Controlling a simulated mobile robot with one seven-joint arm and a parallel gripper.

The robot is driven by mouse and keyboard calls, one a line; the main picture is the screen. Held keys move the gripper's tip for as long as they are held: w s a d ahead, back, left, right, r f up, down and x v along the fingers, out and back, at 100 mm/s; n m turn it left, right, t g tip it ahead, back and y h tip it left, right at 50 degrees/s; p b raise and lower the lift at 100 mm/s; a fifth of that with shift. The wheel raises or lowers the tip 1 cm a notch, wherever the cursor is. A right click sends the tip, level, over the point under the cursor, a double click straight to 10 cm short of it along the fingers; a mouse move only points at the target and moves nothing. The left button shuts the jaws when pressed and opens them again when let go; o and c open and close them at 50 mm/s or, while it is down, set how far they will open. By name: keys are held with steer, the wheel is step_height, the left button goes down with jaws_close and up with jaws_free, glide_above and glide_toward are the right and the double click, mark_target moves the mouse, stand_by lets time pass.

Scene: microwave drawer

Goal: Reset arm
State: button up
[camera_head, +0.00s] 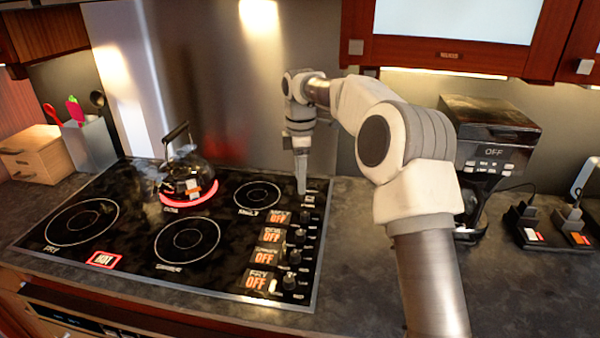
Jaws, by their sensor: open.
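My arm reaches up from the lower right and bends over to the left. My gripper (301,182) points down at the back right corner of the cooktop (130,222), above or at the topmost knob of the control column. The fingers are seen edge-on and nothing shows between them. I cannot tell whether the fingertips touch the knob or the panel. Several control knobs (294,257) run down the cooktop's right side, next to orange OFF labels (264,257).
A dark kettle (188,176) stands on the red-glowing back burner (190,199), and a HOT sign (103,260) is lit. A utensil holder (90,146) and wooden box (37,155) stand left. A coffee maker (488,133) stands right, behind my arm. A cabinet (455,55) hangs above.

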steer(key=s+d+r+m+t, duration=0.1)
steer(key=s+d+r+m, duration=0.25)
steer(key=s+r, duration=0.4)
steer(key=s+d+r+m+t, duration=0.25)
steer(key=s+r+m, duration=0.25)
steer(key=s, duration=0.5)
steer(key=s+d+f+m+t, duration=0.1)
steer(key=s+m, duration=0.4)
steer(key=s, duration=0.5)
steer(key=s+d+f+m+t, duration=0.1)
steer(key=s+d+f+m, duration=0.2)
steer(key=s, duration=0.6)
steer(key=shift+s+d+f+m, duration=0.35)
steer(key=shift+d+m, duration=0.9)
steer(key=shift+a, duration=0.1)
